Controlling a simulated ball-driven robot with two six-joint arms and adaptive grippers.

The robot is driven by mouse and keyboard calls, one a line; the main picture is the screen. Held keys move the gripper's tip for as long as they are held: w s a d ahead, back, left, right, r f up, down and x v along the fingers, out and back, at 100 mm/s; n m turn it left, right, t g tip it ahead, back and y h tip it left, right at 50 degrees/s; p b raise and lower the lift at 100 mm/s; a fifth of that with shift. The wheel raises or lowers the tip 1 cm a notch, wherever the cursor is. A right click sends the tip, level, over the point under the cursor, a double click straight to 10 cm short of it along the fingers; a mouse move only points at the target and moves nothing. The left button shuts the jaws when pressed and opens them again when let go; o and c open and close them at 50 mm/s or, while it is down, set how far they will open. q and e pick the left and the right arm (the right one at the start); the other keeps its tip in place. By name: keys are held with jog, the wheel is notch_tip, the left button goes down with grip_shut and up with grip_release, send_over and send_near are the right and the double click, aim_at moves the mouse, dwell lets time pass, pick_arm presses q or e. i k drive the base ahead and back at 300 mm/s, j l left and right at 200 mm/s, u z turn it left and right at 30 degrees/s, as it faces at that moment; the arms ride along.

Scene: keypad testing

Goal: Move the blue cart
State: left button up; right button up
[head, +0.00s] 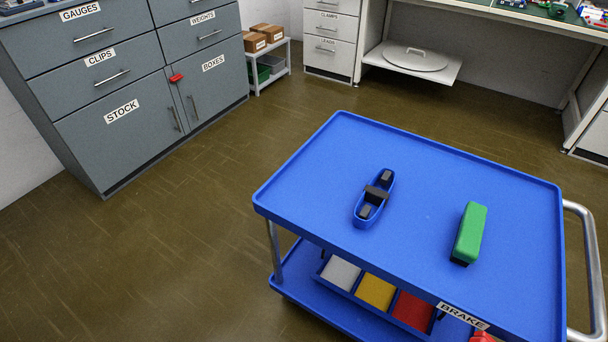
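The blue cart (310,180) stands on the brown floor in the right half of the head view. Its top tray carries a blue oval holder (362,217) with black parts, and a green block (470,232) with a dark base. A grey metal handle (597,270) curves out at its right end. A label reading BRAKE (463,316) is on the front edge, with a red part (482,337) just below it, cut off by the frame. The lower shelf holds white, yellow and red bins. The wheels are hidden. Neither of my grippers is in view.
A grey cabinet (130,75) with labelled drawers and doors stands at the upper left. A small shelf (270,82) with brown boxes is beside it. White drawers (328,45) and a workbench (500,12) line the back. The floor (170,240) left of the cart is clear.

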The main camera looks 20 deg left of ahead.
aim_at(515, 290)
jog(key=i+j, duration=0.1)
jog(key=j, duration=0.4)
jog(key=i+j, duration=0.1)
jog(key=j, duration=0.45)
jog(key=i+j, duration=0.1)
jog(key=j, duration=0.4)
jog(key=i+j, duration=0.1)
jog(key=j, duration=0.45)
